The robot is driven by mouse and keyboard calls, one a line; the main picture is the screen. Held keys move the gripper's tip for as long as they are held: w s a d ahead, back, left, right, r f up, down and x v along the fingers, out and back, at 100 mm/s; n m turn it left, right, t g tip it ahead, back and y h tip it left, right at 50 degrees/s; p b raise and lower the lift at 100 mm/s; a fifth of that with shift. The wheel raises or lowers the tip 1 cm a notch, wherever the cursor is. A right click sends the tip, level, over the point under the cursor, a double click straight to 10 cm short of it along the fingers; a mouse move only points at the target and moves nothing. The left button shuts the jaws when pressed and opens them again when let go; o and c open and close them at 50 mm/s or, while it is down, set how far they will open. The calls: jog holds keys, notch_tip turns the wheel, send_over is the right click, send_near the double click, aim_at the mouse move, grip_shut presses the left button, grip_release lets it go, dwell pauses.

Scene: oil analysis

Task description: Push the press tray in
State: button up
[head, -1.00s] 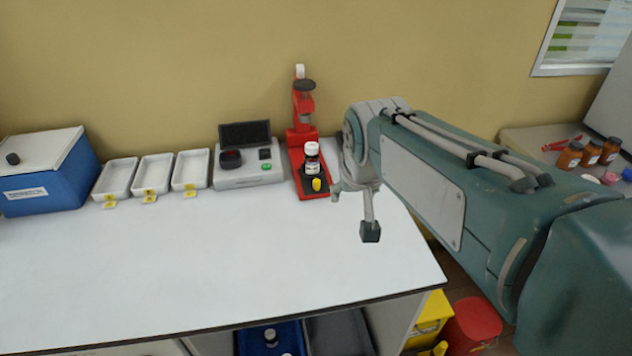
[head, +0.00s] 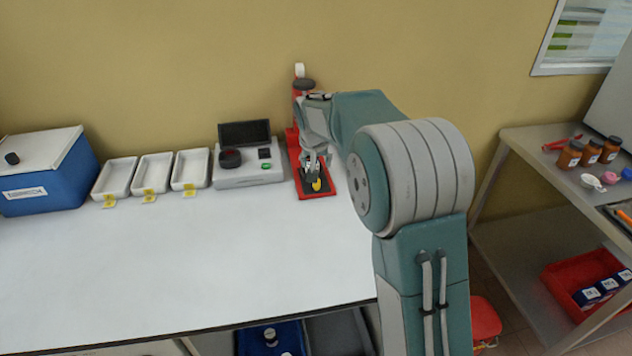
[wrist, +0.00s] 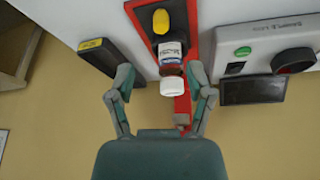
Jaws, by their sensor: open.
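The red press (head: 293,140) stands at the back of the bench against the wall. Its dark tray (wrist: 180,15) lies in a red base, with a yellow knob (head: 317,185) at the front end. The knob also shows in the wrist view (wrist: 161,21). A bottle with a white cap (wrist: 172,86) stands on the press, beside the knob in the wrist view. My gripper (head: 313,165) is over the press and hides the bottle in the head view. In the wrist view my gripper (wrist: 160,78) is open, with the bottle between its spread fingers and gaps showing.
A grey instrument (head: 248,178) with a green button stands close left of the press. White trays (head: 154,175) and a blue box (head: 45,170) are further left. A dark block (wrist: 110,62) with a yellow label lies on the press's other side. The front bench is clear.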

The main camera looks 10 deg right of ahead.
jog(key=x, duration=1.2)
jog(key=shift+w+r, duration=0.15)
grip_shut()
